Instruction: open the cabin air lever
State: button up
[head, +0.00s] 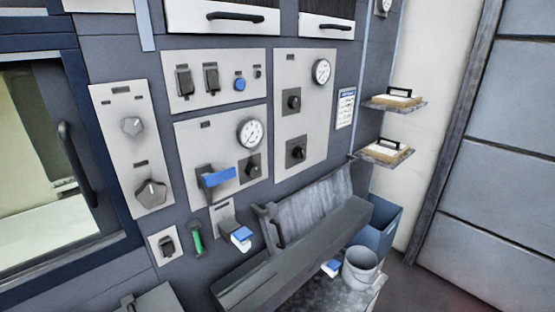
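Two blue-handled levers show on the wall in the head view, and I cannot read which one is the cabin air lever. The upper blue lever (217,178) sticks out from a grey block on the panel with a round gauge (251,133); its handle points right. The lower blue-tipped lever (240,236) juts out and down from a small plate below that panel. A green handle (197,238) stands near upright to its left. My gripper is not in view, and nothing is seen touching either lever.
A window door (40,160) with a dark bar handle is at left. A long grey ledge (290,255) runs below the levers. A white bucket (361,268) and blue bin (380,225) are at lower right.

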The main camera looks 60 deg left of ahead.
aim_at(210, 179)
jog(key=i, duration=0.35)
jog(key=u, duration=3.65)
jog(key=i, duration=0.5)
